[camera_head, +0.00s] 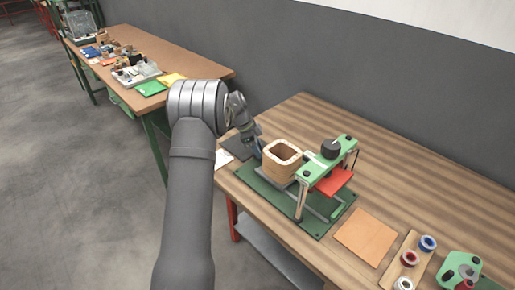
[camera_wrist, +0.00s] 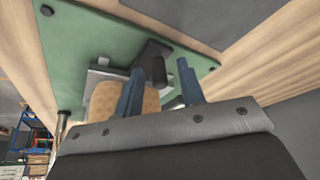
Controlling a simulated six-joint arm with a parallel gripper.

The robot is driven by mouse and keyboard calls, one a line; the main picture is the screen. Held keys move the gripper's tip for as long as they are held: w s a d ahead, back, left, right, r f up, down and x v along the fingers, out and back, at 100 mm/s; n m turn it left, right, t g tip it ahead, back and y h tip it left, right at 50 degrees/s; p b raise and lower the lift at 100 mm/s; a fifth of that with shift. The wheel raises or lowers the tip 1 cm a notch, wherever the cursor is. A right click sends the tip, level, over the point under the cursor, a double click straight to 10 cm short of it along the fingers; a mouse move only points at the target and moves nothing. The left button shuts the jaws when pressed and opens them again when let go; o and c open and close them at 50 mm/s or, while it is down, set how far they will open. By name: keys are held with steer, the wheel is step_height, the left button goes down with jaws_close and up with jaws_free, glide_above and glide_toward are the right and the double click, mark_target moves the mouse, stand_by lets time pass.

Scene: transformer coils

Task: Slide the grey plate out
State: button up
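The grey plate (camera_wrist: 100,76) shows in the wrist view, lying flat over the green base (camera_wrist: 85,45), with a dark handle (camera_wrist: 155,48) at its end. Most of the plate is hidden behind the tan coil (camera_wrist: 103,102) and a finger. In the head view the square wooden coil (camera_head: 283,160) stands on the green base (camera_head: 250,184) beside the green bridge of the press. My gripper (camera_wrist: 160,66) is open; its two blue fingers stand apart, with the handle showing between them. I cannot tell whether they touch it. In the head view my gripper (camera_head: 256,148) is just left of the coil.
A dark mat (camera_head: 238,147) lies left of the base. A red pad (camera_head: 334,181) sits under the bridge (camera_head: 328,158). A tan sheet (camera_head: 366,236) and a spool board (camera_head: 408,262) lie to the right. The tabletop behind the press is clear.

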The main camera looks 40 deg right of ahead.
steer(key=shift+r, duration=0.1)
steer(key=v, duration=1.7)
steer(key=shift+r, duration=0.1)
steer(key=x, duration=1.7)
steer(key=shift+f, duration=0.2)
steer(key=shift+r, duration=0.1)
